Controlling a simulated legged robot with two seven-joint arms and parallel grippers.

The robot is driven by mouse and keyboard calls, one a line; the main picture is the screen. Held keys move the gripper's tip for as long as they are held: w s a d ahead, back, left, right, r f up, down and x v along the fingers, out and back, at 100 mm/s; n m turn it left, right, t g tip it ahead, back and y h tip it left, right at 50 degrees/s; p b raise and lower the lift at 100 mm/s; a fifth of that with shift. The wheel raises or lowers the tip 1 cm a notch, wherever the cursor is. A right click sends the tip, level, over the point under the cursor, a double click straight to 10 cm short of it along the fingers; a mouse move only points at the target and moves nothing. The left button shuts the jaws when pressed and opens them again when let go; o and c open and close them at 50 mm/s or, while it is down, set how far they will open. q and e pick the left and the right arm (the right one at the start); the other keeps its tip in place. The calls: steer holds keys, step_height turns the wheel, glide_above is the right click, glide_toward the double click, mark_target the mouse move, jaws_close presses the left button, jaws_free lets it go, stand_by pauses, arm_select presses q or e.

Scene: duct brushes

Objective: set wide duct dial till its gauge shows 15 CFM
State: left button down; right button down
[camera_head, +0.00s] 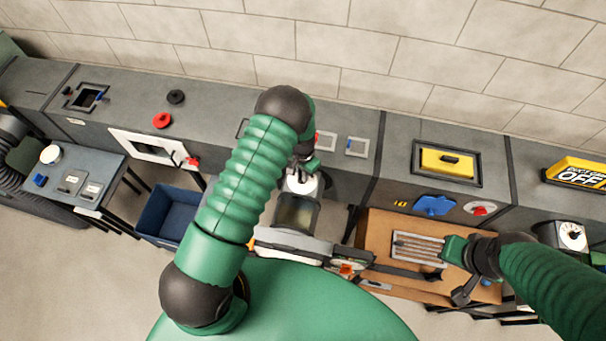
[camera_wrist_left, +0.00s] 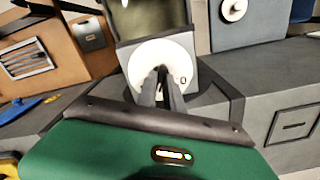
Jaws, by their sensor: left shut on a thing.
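A brown bench (camera_head: 380,225) carries a metal grille (camera_head: 418,248). A second white dial (camera_head: 572,236) is at the far right. A blue bin (camera_head: 165,212) and a small table (camera_head: 82,160) stand at left. My left forearm covers part of the duct.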

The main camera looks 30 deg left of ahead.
arm_select(q)
steer(key=n+b, duration=0.2)
steer(key=shift+a+f+n, duration=0.1)
steer(key=shift+n, duration=0.2)
steer(key=shift+n+b, duration=0.9)
steer(key=shift+n, duration=0.3)
steer(key=c, duration=1.5)
jaws_free()
steer(key=shift+r, duration=0.2)
steer(key=shift+w+r, duration=0.1)
steer(key=shift+r, duration=0.2)
step_height(320, 180, up, 16)
steer(key=b, duration=0.5)
